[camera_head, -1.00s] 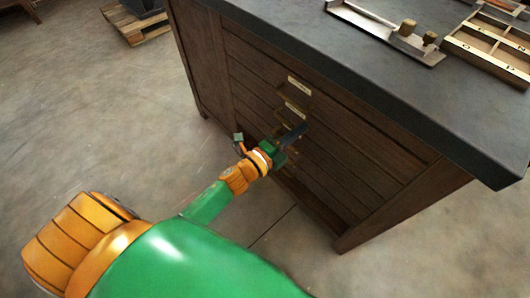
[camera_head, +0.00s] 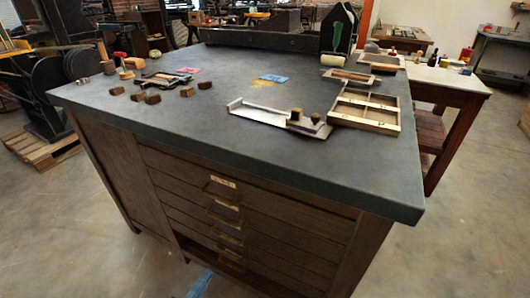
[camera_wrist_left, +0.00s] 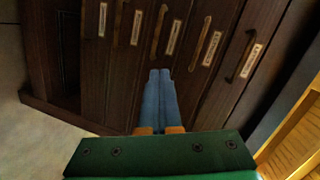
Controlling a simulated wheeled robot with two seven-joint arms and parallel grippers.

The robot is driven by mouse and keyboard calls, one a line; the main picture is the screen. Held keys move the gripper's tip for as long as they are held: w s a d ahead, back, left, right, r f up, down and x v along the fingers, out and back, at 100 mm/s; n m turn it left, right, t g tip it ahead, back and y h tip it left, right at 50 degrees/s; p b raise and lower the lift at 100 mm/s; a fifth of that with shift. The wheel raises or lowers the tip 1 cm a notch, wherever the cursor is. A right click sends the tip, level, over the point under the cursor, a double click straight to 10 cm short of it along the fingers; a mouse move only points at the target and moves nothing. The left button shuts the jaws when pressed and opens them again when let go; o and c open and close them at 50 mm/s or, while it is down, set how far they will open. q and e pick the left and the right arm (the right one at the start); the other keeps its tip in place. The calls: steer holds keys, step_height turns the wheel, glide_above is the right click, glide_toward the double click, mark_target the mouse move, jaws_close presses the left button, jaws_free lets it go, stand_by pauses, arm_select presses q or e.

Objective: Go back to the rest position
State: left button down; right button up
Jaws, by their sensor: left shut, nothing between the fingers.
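My left gripper (camera_head: 200,285) shows only as blue fingertips at the bottom edge of the head view, low in front of the dark wooden cabinet (camera_head: 165,190). In the left wrist view its two blue fingers (camera_wrist_left: 160,90) lie together, shut with nothing between them. They point at the cabinet's drawer fronts (camera_wrist_left: 185,75), which have labels and pull handles. I cannot tell the exact gap between the fingertips and the drawers. My right gripper is in no view.
The grey top (camera_head: 210,115) carries a metal composing tray (camera_head: 270,115), a divided wooden case (camera_head: 365,110) and several small wooden blocks (camera_head: 152,98). A wooden side table (camera_head: 440,85) stands at the right. Floor at the lower left (camera_head: 70,240) is clear.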

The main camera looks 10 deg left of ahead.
arm_select(q)
steer(key=s+a+f+n+g+y, duration=0.15)
steer(key=s+f+n+g, duration=0.35)
steer(key=f, duration=0.5)
steer(key=s+f+n+g+y, duration=0.2)
steer(key=s+f+n+g, duration=0.15)
steer(key=s+f, duration=0.55)
steer(key=s+d+f+n+g, duration=0.1)
steer(key=s+f+n+g, duration=0.6)
steer(key=s, duration=0.6)
step_height(320, 180, up, 16)
steer(key=s+t+p, duration=0.1)
steer(key=p, duration=1.5)
steer(key=shift+s+m+t+p, duration=0.15)
steer(key=shift+m+t+p, duration=0.2)
steer(key=shift+m+p, duration=0.1)
steer(key=shift+d, duration=0.1)
